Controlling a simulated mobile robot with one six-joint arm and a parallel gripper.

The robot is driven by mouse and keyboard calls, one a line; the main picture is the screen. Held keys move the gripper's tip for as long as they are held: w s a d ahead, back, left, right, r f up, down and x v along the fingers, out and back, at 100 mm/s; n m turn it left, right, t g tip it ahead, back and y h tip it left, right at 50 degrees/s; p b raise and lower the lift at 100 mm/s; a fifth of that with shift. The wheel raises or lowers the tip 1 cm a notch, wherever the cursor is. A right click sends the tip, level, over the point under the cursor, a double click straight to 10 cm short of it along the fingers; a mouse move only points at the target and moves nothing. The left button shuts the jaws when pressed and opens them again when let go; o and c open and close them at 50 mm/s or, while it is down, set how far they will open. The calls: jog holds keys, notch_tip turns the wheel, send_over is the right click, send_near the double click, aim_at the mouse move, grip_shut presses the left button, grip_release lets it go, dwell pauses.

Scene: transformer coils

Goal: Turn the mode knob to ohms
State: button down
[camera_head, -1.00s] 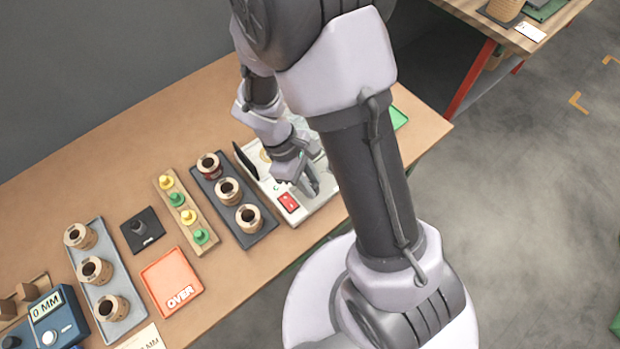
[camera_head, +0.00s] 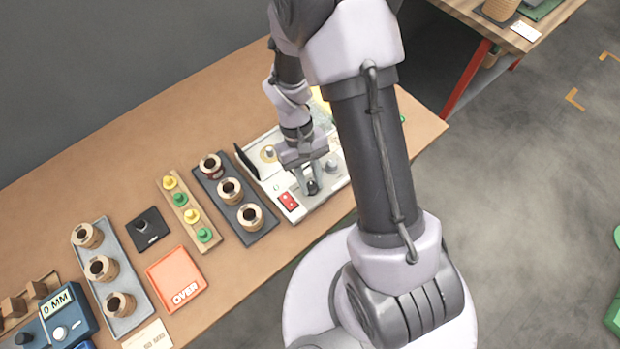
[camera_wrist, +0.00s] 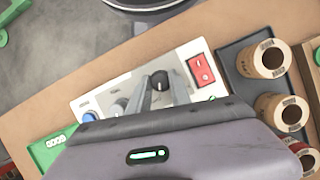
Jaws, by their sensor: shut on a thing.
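The white instrument panel (camera_head: 268,178) lies on the bench, partly hidden under my arm. My gripper (camera_head: 310,187) is over its front part, fingers pointing down. In the wrist view my gripper (camera_wrist: 157,90) is shut on a dark round knob (camera_wrist: 160,79), with a finger on either side. The knob (camera_head: 312,186) also shows between the fingertips in the head view. A red rocker switch (camera_head: 288,201) sits beside it; it shows in the wrist view too (camera_wrist: 201,70). I cannot read the knob's markings or its setting.
A grey tray with wooden coils (camera_head: 240,218) stands left of the panel. Further left are a rack of yellow and green pegs (camera_head: 187,210), an orange OVER tray (camera_head: 175,278) and a blue gauge (camera_head: 60,318). A green tray (camera_wrist: 50,146) shows in the wrist view.

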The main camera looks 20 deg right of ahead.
jog(key=shift+m, duration=0.3)
dwell(0.4)
jog(key=c, duration=1.2)
grip_release()
jog(key=p+v, duration=0.6)
jog(key=v, duration=1.1)
jog(key=shift+d+r, duration=0.2)
jog(key=shift+r, duration=0.05)
